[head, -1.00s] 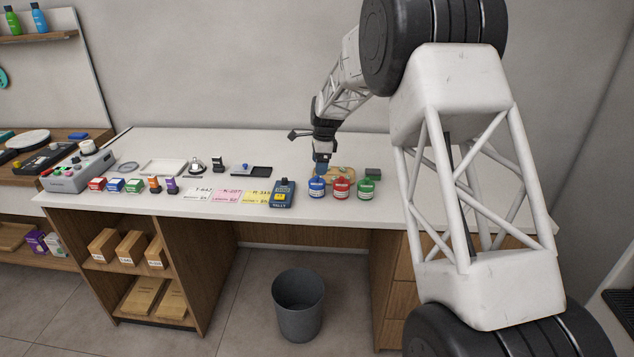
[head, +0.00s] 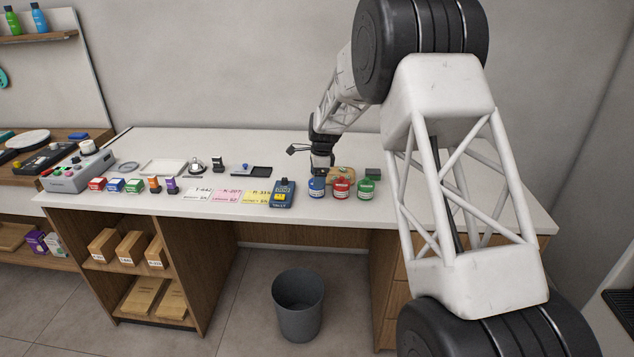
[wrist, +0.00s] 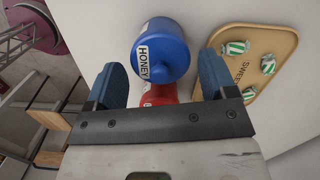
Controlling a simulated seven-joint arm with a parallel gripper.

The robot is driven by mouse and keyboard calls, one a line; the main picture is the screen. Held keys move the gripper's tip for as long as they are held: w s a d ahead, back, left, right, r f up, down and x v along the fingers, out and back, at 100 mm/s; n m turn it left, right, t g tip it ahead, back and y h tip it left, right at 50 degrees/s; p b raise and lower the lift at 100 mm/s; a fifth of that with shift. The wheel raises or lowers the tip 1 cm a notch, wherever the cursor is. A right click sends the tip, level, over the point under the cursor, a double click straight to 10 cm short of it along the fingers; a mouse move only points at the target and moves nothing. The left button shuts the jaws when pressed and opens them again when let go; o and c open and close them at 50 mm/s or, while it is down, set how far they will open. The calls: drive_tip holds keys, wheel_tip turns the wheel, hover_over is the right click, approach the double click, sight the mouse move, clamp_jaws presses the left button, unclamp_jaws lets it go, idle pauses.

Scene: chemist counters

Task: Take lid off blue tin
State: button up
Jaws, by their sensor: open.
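The blue tin (head: 317,191) stands on the white counter at the left end of a row of three tins, and my gripper hides its top in the head view. In the wrist view its round blue lid (wrist: 165,48) shows, with a label reading HONEY on the side. My gripper (head: 319,174) is just above the tin. In the wrist view the open gripper (wrist: 163,68) has one blue finger on each side of the tin's near edge, with nothing held. Whether a finger touches the lid cannot be told.
A red tin (head: 341,189) stands close to the right of the blue one, with a green tin (head: 366,190) beyond. A wooden tray (wrist: 255,36) with wrapped sweets lies behind the tins. A blue card terminal (head: 282,196) is to the left.

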clamp_jaws()
idle(0.5)
idle(0.3)
drive_tip(key=shift+r, duration=0.5)
wheel_tip(320, 180, up, 3)
drive_tip(key=shift+s+f, duration=0.1)
drive_tip(key=shift+f, duration=0.05)
drive_tip(key=s+d+r, duration=0.1)
drive_tip(key=s+d, duration=0.3)
drive_tip(key=s, duration=1.1)
drive_tip(key=shift+d+r, duration=0.15)
drive_tip(key=shift+r, duration=0.05)
drive_tip(key=shift+s, duration=0.1)
